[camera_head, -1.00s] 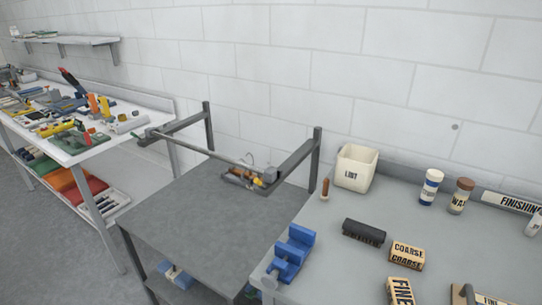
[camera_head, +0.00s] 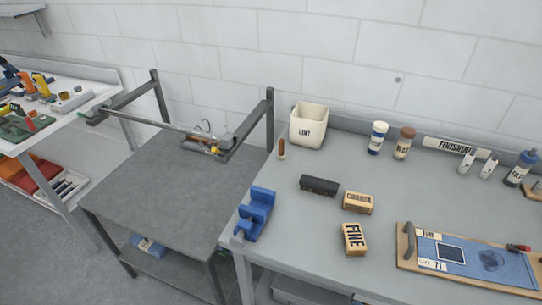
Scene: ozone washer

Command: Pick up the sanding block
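Several block-shaped things lie on the grey workbench (camera_head: 290,222) on the right. A dark, nearly black block (camera_head: 319,185) lies left of a tan block (camera_head: 358,202), whose label reads COARSE in the earlier view. A second tan block marked FINE (camera_head: 354,238) lies nearer the front edge. I cannot tell from the frames which of these is called the sanding block. All of them rest on the bench, apart from each other. Neither of my grippers is in view.
A blue vise (camera_head: 256,214) sits at the bench's left edge. A white LINT bin (camera_head: 308,126), a small brown-handled tool (camera_head: 281,149) and bottles (camera_head: 377,138) stand behind. A board with a blue sheet (camera_head: 470,262) lies at right. A lower grey table (camera_head: 150,190) stands left.

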